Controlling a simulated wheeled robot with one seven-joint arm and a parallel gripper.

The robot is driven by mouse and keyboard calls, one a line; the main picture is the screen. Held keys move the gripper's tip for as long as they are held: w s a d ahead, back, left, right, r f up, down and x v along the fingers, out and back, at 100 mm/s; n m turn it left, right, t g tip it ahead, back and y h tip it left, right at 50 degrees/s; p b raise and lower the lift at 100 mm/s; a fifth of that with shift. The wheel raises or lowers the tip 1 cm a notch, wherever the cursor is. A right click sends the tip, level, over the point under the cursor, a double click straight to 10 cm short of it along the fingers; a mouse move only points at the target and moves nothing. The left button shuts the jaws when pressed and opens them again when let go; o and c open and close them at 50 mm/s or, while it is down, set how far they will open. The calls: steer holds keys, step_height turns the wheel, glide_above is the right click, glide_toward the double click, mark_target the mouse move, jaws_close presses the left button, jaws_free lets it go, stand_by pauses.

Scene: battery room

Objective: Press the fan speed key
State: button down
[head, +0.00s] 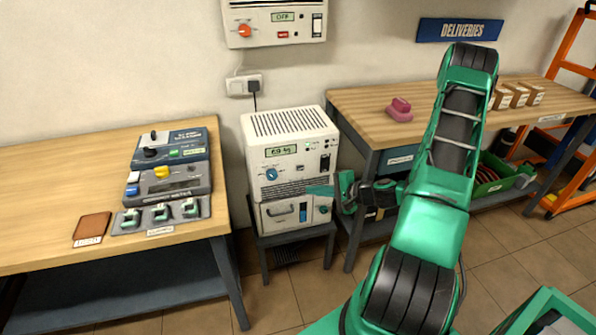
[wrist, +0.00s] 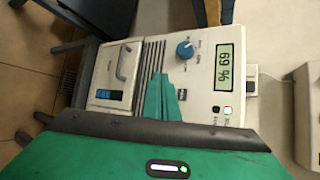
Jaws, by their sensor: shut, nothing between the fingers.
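A white cabinet (head: 288,150) with a vented top stands on a low stand between the benches. The lettering is too small to read, so I cannot tell which is the fan speed key. My gripper (head: 312,190) is shut and empty in front of the panel's lower part. In the wrist view its green fingers (wrist: 161,88) point at the louvres beside the small dark key; contact cannot be told.
Below the panel is a white section with a handle (wrist: 123,63) and a dark-blue switch (wrist: 109,94). A left bench (head: 50,190) carries instruments. A right bench (head: 440,102) holds a pink object (head: 399,109) and boxes. A wall unit (head: 275,22) hangs above.

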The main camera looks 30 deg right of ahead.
steer(key=shift+w, duration=0.1)
steer(key=shift+w+d, duration=0.4)
steer(key=shift+w, duration=1)
steer(key=shift+w+d, duration=0.4)
steer(key=shift+w, duration=0.95)
steer(key=shift+w+d, duration=0.4)
steer(key=shift+w, duration=1)
steer(key=shift+w+d, duration=0.2)
steer(key=shift+w, duration=0.45)
steer(key=shift+s, duration=0.1)
steer(key=shift+s+a, duration=0.2)
steer(key=shift+s, duration=0.5)
steer(key=s, duration=0.2)
steer(key=s+a, duration=0.1)
steer(key=s, duration=0.1)
steer(key=shift+s+a, duration=0.2)
steer(key=shift+s, duration=0.2)
steer(key=shift+r, duration=0.1)
stand_by(0.4)
